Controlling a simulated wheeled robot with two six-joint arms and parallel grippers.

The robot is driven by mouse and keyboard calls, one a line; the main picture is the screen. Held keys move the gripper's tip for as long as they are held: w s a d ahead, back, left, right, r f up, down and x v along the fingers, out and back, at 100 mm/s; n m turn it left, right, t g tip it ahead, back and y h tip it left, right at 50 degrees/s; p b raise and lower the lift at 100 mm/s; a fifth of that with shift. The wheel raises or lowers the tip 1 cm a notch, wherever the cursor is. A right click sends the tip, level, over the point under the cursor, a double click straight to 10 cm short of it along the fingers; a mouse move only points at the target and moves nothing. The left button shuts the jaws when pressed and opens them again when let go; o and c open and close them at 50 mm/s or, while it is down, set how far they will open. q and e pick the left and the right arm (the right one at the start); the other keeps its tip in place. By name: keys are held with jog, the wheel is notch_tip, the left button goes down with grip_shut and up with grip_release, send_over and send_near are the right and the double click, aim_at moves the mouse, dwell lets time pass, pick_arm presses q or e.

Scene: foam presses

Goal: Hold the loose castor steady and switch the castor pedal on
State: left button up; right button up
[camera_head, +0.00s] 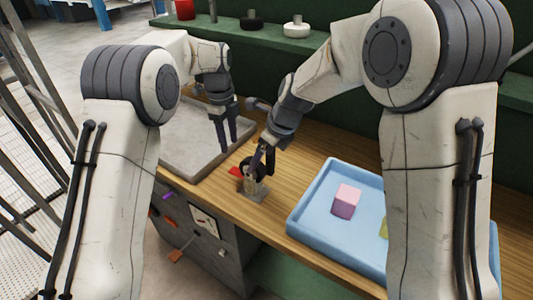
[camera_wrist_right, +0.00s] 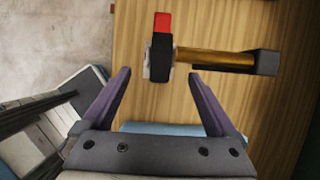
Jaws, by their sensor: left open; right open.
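The castor stands at the front edge of the wooden bench in the head view, partly hidden by my right gripper (camera_head: 260,163). Its red pedal (camera_head: 235,171) sticks out to the left. The right wrist view shows its black wheel (camera_wrist_right: 160,58), the red pedal (camera_wrist_right: 162,22), a brass stem (camera_wrist_right: 215,60) and a dark end block (camera_wrist_right: 266,62). My right gripper (camera_wrist_right: 160,76) is open, with the wheel just beyond and between its fingertips; contact cannot be told. My left gripper (camera_head: 224,132) is open and empty, above the grey tray and away from the castor.
A blue tray (camera_head: 303,215) to the right holds a pink cube (camera_head: 346,200) and a yellowish piece (camera_head: 384,228). The grey tray (camera_head: 180,165) lies left of the castor. A green shelf (camera_head: 270,37) with wheels and a red item runs behind. The wood between castor and blue tray is clear.

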aim_at(253, 176)
jog(key=x, duration=0.9)
jog(key=shift+s, duration=0.1)
grip_shut()
pick_arm(q)
jog(key=c, duration=0.5)
jog(key=shift+r, duration=0.1)
grip_shut()
pick_arm(e)
jog(key=shift+d, duration=0.1)
pick_arm(q)
jog(key=r+n, duration=0.1)
jog(key=n, duration=0.4)
jog(key=r+n, duration=0.2)
jog(key=n, duration=0.4)
jog(key=r+n, duration=0.2)
jog(key=n, duration=0.3)
jog(key=shift+w+a, duration=0.15)
jog(key=shift+a, duration=0.05)
